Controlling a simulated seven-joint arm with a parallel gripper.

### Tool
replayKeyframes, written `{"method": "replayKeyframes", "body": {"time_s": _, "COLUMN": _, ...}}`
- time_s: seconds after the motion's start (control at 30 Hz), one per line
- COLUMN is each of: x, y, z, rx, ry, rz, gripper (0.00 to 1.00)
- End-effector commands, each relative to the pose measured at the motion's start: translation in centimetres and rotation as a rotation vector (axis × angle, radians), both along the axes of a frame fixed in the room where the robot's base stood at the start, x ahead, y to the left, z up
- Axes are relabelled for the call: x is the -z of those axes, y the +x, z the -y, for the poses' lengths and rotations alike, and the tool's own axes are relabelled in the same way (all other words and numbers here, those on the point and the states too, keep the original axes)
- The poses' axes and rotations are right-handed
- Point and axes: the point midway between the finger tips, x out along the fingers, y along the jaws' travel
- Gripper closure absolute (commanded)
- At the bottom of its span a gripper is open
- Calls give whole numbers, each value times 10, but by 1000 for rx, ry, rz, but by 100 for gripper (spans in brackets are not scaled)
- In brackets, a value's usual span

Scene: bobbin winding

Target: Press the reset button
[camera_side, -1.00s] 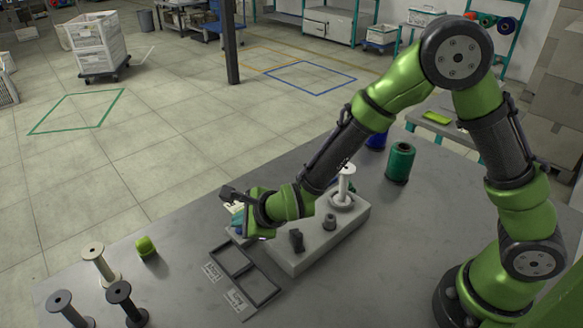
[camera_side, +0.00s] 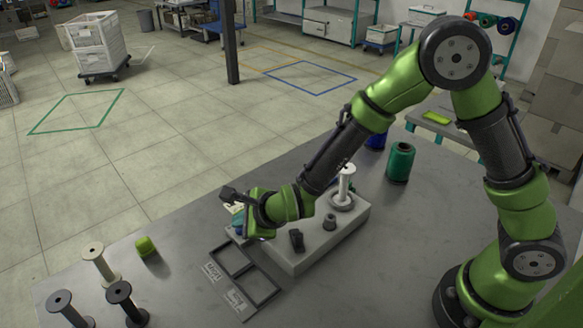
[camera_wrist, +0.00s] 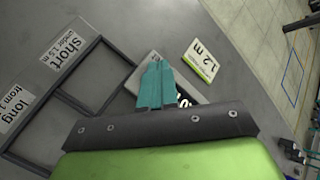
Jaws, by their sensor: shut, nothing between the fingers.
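My gripper (camera_wrist: 156,68) has its two teal fingers together, with nothing between them, in the wrist view. The fingertips lie over a pale grey unit (camera_wrist: 146,80) with dark print, most of which they hide. I cannot make out the reset button there, nor tell whether the fingers touch the unit.
A black two-compartment tray (camera_side: 246,276) with "short" and "long" labels lies in front of the winder. The winder carries a white bobbin (camera_side: 345,187), a grey knob (camera_side: 329,222) and a black lever (camera_side: 296,241). A green spool (camera_side: 400,163) stands behind. Several bobbins stand at front left.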

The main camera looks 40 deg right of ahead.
Motion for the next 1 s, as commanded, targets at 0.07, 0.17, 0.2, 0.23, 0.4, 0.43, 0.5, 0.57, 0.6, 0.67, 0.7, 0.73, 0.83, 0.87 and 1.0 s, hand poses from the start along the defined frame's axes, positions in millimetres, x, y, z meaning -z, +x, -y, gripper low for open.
{"method": "replayKeyframes", "body": {"time_s": 0.07, "x": -5, "y": -1, "z": 0, "rx": 1, "ry": 2, "rz": -1, "gripper": 100}}
{"method": "replayKeyframes", "body": {"time_s": 0.17, "x": -10, "y": -1, "z": 0, "rx": 1, "ry": 1, "rz": 0, "gripper": 100}}
{"method": "replayKeyframes", "body": {"time_s": 0.2, "x": -12, "y": -1, "z": 0, "rx": 1, "ry": 1, "rz": 0, "gripper": 100}}
{"method": "replayKeyframes", "body": {"time_s": 0.23, "x": -12, "y": -1, "z": 0, "rx": 0, "ry": 1, "rz": -1, "gripper": 100}}
{"method": "replayKeyframes", "body": {"time_s": 0.4, "x": -13, "y": -1, "z": 0, "rx": 0, "ry": 1, "rz": -1, "gripper": 100}}
{"method": "replayKeyframes", "body": {"time_s": 0.43, "x": -13, "y": -1, "z": 0, "rx": 0, "ry": 1, "rz": -1, "gripper": 100}}
{"method": "replayKeyframes", "body": {"time_s": 0.5, "x": -13, "y": -1, "z": 0, "rx": 0, "ry": 1, "rz": -1, "gripper": 100}}
{"method": "replayKeyframes", "body": {"time_s": 0.57, "x": -14, "y": -1, "z": 0, "rx": 1, "ry": 1, "rz": 0, "gripper": 100}}
{"method": "replayKeyframes", "body": {"time_s": 0.6, "x": -16, "y": 0, "z": 0, "rx": 0, "ry": 1, "rz": 0, "gripper": 100}}
{"method": "replayKeyframes", "body": {"time_s": 0.67, "x": -21, "y": 0, "z": 0, "rx": 0, "ry": 1, "rz": 3, "gripper": 100}}
{"method": "replayKeyframes", "body": {"time_s": 0.7, "x": -25, "y": 0, "z": 0, "rx": 1, "ry": 1, "rz": 2, "gripper": 100}}
{"method": "replayKeyframes", "body": {"time_s": 0.73, "x": -29, "y": 0, "z": 0, "rx": 0, "ry": 1, "rz": 3, "gripper": 100}}
{"method": "replayKeyframes", "body": {"time_s": 0.83, "x": -39, "y": 0, "z": -1, "rx": 1, "ry": 4, "rz": 3, "gripper": 100}}
{"method": "replayKeyframes", "body": {"time_s": 0.87, "x": -42, "y": 0, "z": -1, "rx": 0, "ry": 4, "rz": 3, "gripper": 100}}
{"method": "replayKeyframes", "body": {"time_s": 1.0, "x": -55, "y": 0, "z": -1, "rx": 0, "ry": 1, "rz": 3, "gripper": 100}}
